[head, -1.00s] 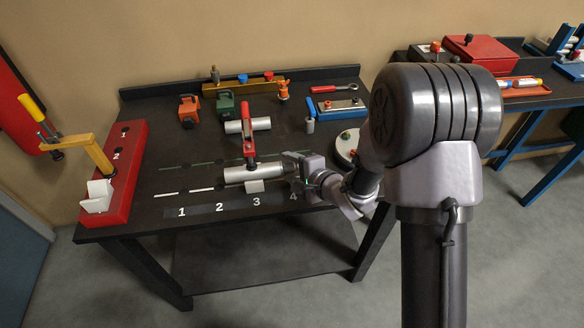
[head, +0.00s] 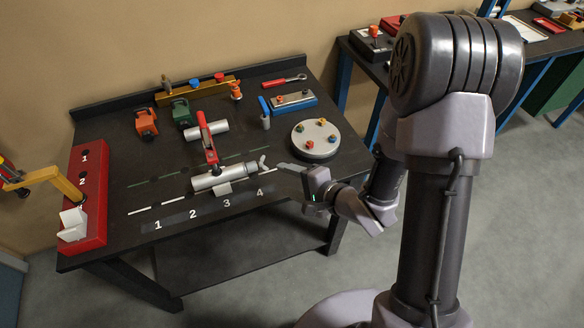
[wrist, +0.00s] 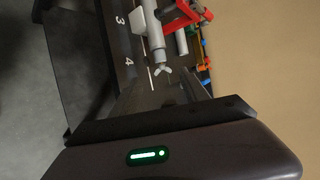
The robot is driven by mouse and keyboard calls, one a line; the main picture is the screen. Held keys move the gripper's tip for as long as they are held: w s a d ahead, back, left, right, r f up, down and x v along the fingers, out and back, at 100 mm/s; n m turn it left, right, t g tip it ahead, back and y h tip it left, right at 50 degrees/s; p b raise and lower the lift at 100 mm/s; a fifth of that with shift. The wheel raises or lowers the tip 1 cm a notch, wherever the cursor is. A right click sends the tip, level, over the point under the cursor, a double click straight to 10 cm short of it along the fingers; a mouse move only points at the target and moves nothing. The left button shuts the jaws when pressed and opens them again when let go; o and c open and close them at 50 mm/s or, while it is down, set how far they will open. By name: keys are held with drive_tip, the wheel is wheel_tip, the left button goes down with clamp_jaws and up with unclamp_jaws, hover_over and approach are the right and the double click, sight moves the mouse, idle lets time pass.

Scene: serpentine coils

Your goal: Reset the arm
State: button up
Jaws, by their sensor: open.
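My arm reaches from the right side of the head view toward the front right of the dark workbench (head: 262,235). My gripper (head: 282,167) is open and empty near the number 4 mark. In the wrist view my gripper's two dark fingers (wrist: 165,95) stand apart with nothing between them. A grey metal cylinder with a wing-shaped end (head: 235,175) lies on the bench just left of the fingertips, apart from them. A red clamp handle (head: 207,138) rises over it. The cylinder also shows beyond the fingers in the wrist view (wrist: 157,42).
Orange (head: 146,122) and green boxes stand at the back. The floor in front of the bench is clear.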

drive_tip(key=w+d+r+n+h, duration=0.25)
drive_tip(key=d+r+h, duration=0.2)
drive_tip(key=d, duration=0.35)
drive_tip(key=s+d+r+n+h+b, duration=0.1)
drive_tip(key=s+d+r+h+b, duration=0.35)
drive_tip(key=r, duration=0.25)
drive_tip(key=s+a+r+n+g+y+b, duration=0.1)
drive_tip(key=s+a+r+n, duration=0.1)
drive_tip(key=s, duration=0.6)
drive_tip(key=s+a+r+n+g+y, duration=0.1)
drive_tip(key=s+a+r+n+g, duration=0.1)
drive_tip(key=s, duration=0.6)
drive_tip(key=shift+s+a+r+g+y+b, duration=0.35)
drive_tip(key=shift+a+r, duration=0.15)
drive_tip(key=shift+a, duration=0.45)
drive_tip(key=shift+w+n, duration=0.1)
drive_tip(key=shift+n, duration=0.15)
